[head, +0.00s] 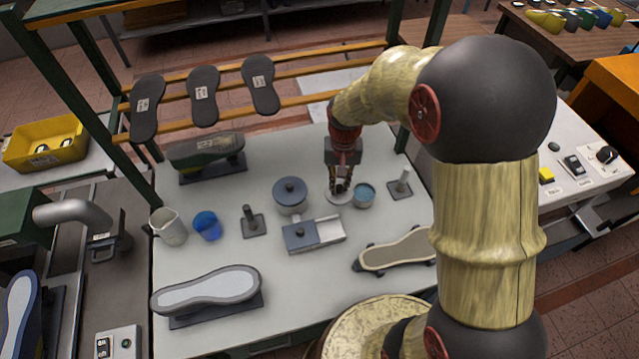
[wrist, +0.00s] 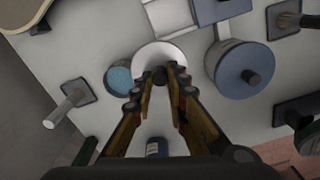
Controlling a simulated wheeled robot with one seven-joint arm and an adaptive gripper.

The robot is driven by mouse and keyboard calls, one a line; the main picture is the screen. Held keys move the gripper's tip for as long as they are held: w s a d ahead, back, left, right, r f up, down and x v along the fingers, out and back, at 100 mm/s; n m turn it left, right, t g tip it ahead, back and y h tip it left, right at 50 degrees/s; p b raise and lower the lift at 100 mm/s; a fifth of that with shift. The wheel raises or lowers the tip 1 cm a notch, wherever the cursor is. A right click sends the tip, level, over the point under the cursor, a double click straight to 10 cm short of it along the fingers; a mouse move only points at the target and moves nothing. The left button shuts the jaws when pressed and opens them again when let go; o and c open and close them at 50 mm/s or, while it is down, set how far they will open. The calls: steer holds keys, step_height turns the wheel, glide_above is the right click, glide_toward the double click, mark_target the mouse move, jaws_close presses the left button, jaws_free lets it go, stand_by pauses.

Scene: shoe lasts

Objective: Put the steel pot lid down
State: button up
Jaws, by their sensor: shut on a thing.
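The steel pot lid (head: 338,198) is a pale round disc with a dark knob, under my gripper (head: 341,186) on the right half of the white table. My gripper is shut on the knob. In the wrist view the lid (wrist: 152,50) lies just beyond the fingertips (wrist: 160,76), which hide part of it. The lid looks level and close to the tabletop; I cannot tell whether it touches. An open pot with speckled blue contents (head: 364,196) is right beside it, and shows left of the lid in the wrist view (wrist: 119,79).
A blue-lidded pot (head: 290,193) stands left of the lid. A grey box with a pale tray (head: 314,234) is in front. Clear table lies near the front middle.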

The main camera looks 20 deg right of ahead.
steer(key=w+a+f, duration=0.1)
steer(key=w+f, duration=0.2)
steer(key=w, duration=0.3)
steer(key=b, duration=0.1)
glide_above(323, 188)
step_height(323, 188, down, 5)
steer(key=shift+s+r, duration=0.1)
steer(key=shift+s, duration=0.05)
steer(key=shift+f, duration=0.2)
steer(key=shift+w+f+b, duration=0.15)
steer(key=shift+f+b, duration=0.1)
steer(key=shift+f, duration=0.55)
steer(key=shift+w+f+b, duration=0.1)
steer(key=shift+f+b, duration=0.1)
steer(key=shift+f, duration=0.6)
steer(key=shift+f, duration=0.1)
steer(key=shift+f, duration=0.1)
steer(key=o, duration=0.7)
steer(key=shift+o, duration=0.6)
